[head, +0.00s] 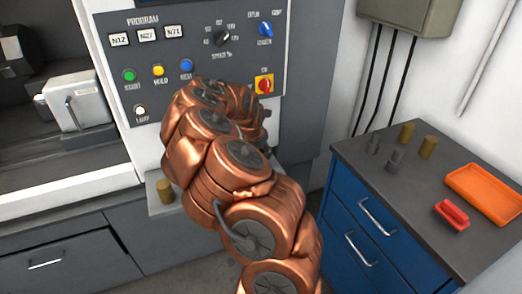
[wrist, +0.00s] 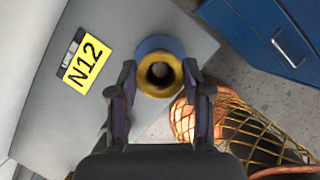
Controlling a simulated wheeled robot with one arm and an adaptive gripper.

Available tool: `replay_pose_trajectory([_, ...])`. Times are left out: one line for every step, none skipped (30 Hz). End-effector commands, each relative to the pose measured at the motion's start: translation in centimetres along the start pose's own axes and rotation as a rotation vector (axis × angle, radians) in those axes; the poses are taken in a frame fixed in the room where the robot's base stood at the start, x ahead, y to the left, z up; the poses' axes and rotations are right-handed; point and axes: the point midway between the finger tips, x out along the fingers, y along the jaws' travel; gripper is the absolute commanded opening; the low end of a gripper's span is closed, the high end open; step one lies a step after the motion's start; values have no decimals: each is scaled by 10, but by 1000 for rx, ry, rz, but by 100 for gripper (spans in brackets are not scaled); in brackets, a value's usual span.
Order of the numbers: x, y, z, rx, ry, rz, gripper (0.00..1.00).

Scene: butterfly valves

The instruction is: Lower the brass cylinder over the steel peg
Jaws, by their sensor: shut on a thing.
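A brass cylinder (wrist: 159,93) with an open bore shows end-on in the wrist view, between the two fingers. My gripper (wrist: 159,79) is shut on it. Something greyish shows inside the bore; I cannot tell whether it is the steel peg top. A blue round disc (wrist: 151,43) shows behind the cylinder on a grey ledge (wrist: 190,36). In the head view a brass cylinder (head: 165,190) shows at the ledge left of my copper arm; I cannot tell for sure that it is the held one. My gripper is hidden behind the arm there.
A yellow N12 label (wrist: 84,64) lies on the ledge. The control panel (head: 200,60) rises behind my arm. A blue cabinet (head: 350,215) at right bears steel pegs (head: 395,160), brass cylinders (head: 428,147), an orange tray (head: 488,190) and a red object (head: 452,215).

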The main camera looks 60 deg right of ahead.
Motion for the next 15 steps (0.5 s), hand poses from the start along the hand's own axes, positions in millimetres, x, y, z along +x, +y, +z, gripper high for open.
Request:
replay_pose_trajectory([0,1,-1,-1,3,1,0])
replay_pose_trajectory([1,1,-1,0,3,0,0])
replay_pose_trajectory([1,1,-2,-1,3,0,0])
replay_pose_trajectory([1,0,-2,-1,3,0,0])
replay_pose_trajectory([2,0,-2,-1,3,0,0])
replay_pose_trajectory([2,0,-2,-1,3,0,0])
replay_pose_trajectory([2,0,-2,-1,3,0,52])
replay_pose_trajectory([2,0,-2,-1,2,0,55])
replay_pose_trajectory([2,0,-2,-1,2,0,59])
replay_pose_trajectory([2,0,-2,0,2,0,62])
replay_pose_trajectory([2,0,-2,0,2,0,65])
replay_pose_trajectory([2,0,-1,0,1,0,70])
replay_pose_trajectory([2,0,-1,0,1,0,73])
replay_pose_trajectory([2,0,-1,0,1,0,76])
replay_pose_trajectory([2,0,-1,0,1,0,78])
